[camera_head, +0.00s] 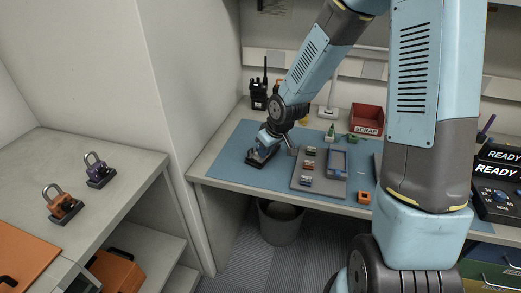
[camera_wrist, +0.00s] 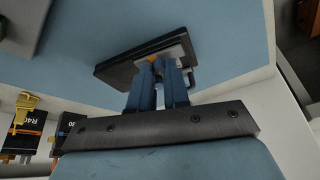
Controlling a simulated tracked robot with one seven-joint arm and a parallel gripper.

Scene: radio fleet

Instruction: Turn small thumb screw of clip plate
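A dark, flat device (camera_head: 262,156) lies on the blue mat at its left end. In the wrist view its black body (camera_wrist: 118,72) sits tilted across the picture, with a light metal plate (camera_wrist: 186,52) on it, probably the clip plate. A small orange part (camera_wrist: 153,58) shows at the fingertips; I cannot tell if it is the thumb screw. My gripper (camera_wrist: 165,66) points down at the plate, its two blue fingers close together with a narrow gap. The fingertips hide the spot between them. In the head view my gripper (camera_head: 268,141) is right above the device.
A grey tray (camera_head: 298,182) with several small parts lies right of the device. A red SCRAP box (camera_head: 367,119) and a black radio (camera_head: 259,94) stand behind. An orange block (camera_head: 364,197) lies near the front edge. Padlock-like items (camera_head: 62,207) stand on the left bench.

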